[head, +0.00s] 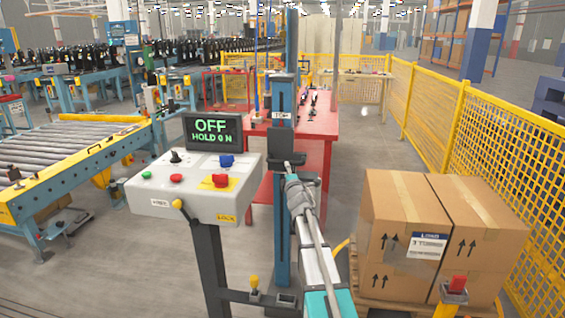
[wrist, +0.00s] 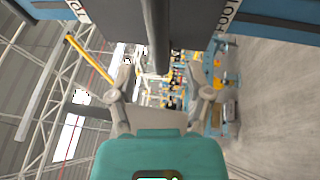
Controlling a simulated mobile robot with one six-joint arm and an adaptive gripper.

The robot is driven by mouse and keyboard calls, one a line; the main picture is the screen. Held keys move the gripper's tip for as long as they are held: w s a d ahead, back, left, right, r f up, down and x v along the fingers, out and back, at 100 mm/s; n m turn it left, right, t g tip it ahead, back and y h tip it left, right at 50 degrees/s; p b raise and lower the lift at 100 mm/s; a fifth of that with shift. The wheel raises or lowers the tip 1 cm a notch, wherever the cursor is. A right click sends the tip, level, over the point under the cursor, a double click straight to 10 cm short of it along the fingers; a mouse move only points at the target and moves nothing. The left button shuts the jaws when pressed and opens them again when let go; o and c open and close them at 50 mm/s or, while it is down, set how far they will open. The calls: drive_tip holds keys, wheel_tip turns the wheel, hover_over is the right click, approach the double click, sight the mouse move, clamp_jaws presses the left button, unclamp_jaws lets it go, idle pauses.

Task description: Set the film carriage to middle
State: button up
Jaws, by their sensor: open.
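The film carriage (head: 280,143) is a dark block on the tall blue mast (head: 282,218) in the head view, below a small white label. In the wrist view, turned sideways, the dark carriage (wrist: 110,22) fills the top middle, between labels reading TOP at left and FOOT at right. A dark bar-like handle (wrist: 157,40) sticks out from it toward my gripper. My gripper (head: 292,163) is at the carriage's front. In the wrist view my gripper (wrist: 165,75) is open, one finger on each side of the handle, with gaps visible. Contact in the head view is hard to tell.
A control box (head: 195,195) with knobs and buttons stands left of the mast; its screen (head: 213,131) reads OFF, HOLD 0 N. Cardboard boxes (head: 395,235) on a pallet stand at right, before a yellow fence (head: 490,145). A red table (head: 312,133) is behind the mast.

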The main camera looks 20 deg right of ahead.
drive_tip(key=shift+p+x, duration=0.4)
drive_tip(key=shift+x, duration=2.6)
clamp_jaws()
